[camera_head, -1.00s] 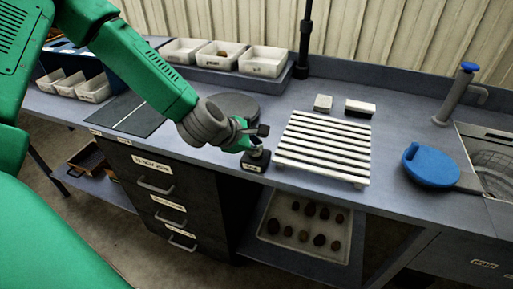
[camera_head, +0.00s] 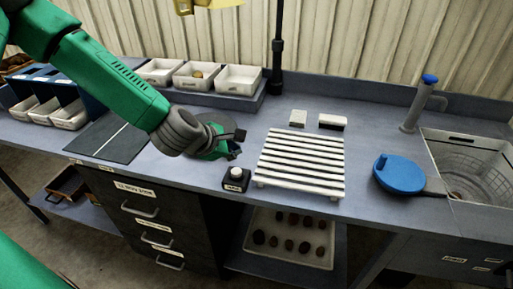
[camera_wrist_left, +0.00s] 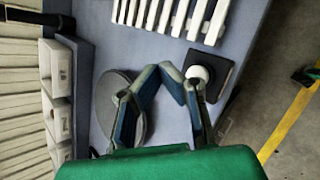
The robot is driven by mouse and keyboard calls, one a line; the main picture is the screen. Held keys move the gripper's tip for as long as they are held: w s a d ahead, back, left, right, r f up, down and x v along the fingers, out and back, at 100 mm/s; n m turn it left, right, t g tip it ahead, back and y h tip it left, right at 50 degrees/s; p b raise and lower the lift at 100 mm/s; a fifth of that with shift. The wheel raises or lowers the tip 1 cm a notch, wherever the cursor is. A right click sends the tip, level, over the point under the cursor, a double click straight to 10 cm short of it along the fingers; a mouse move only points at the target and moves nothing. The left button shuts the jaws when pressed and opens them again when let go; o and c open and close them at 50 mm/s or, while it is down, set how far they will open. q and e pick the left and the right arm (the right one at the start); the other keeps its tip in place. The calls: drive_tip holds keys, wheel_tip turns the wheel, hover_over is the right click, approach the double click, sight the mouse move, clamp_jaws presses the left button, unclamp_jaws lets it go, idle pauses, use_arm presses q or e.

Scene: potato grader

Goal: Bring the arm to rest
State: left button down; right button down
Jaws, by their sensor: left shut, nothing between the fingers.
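My left arm comes in from the left over the bench (camera_head: 380,140). Its left gripper (camera_head: 234,152) is shut and empty, raised above the bench front near a small black box with a white knob (camera_head: 236,173). In the left wrist view the left gripper (camera_wrist_left: 177,78) has its fingertips drawn together, with the white knob (camera_wrist_left: 200,73) just beyond them; it holds nothing. My right gripper is not in view.
A white slatted rack (camera_head: 300,165) stands right of the gripper. White bins (camera_head: 238,78) line the back, and a dark mat (camera_head: 105,138) lies left. A blue round paddle (camera_head: 398,173) sits near the sink basin (camera_head: 465,165). A tray of potatoes (camera_head: 290,255) is on the shelf below.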

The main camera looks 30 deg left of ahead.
use_arm(q)
drive_tip(key=s+d+f+m+g+b, duration=0.2)
drive_tip(key=s+f+m+g+b, duration=0.15)
drive_tip(key=s+f+m, duration=0.6)
drive_tip(key=s+d+f+m+g+b, duration=0.25)
drive_tip(key=s+f+m+b, duration=0.3)
drive_tip(key=f, duration=0.75)
drive_tip(key=s+f+m+g+y+b, duration=0.1)
drive_tip(key=s+f+m+b, duration=0.1)
drive_tip(key=s+f+m, duration=0.3)
drive_tip(key=s+a+f+m+g+b, duration=0.1)
drive_tip(key=s+f+m, duration=0.3)
drive_tip(key=s, duration=0.6)
drive_tip(key=shift+f+m+y+b, duration=0.35)
drive_tip(key=shift+m+y+b, duration=0.05)
drive_tip(key=shift+m+b, duration=0.3)
drive_tip(key=shift+a, duration=0.15)
drive_tip(key=shift+w, duration=0.1)
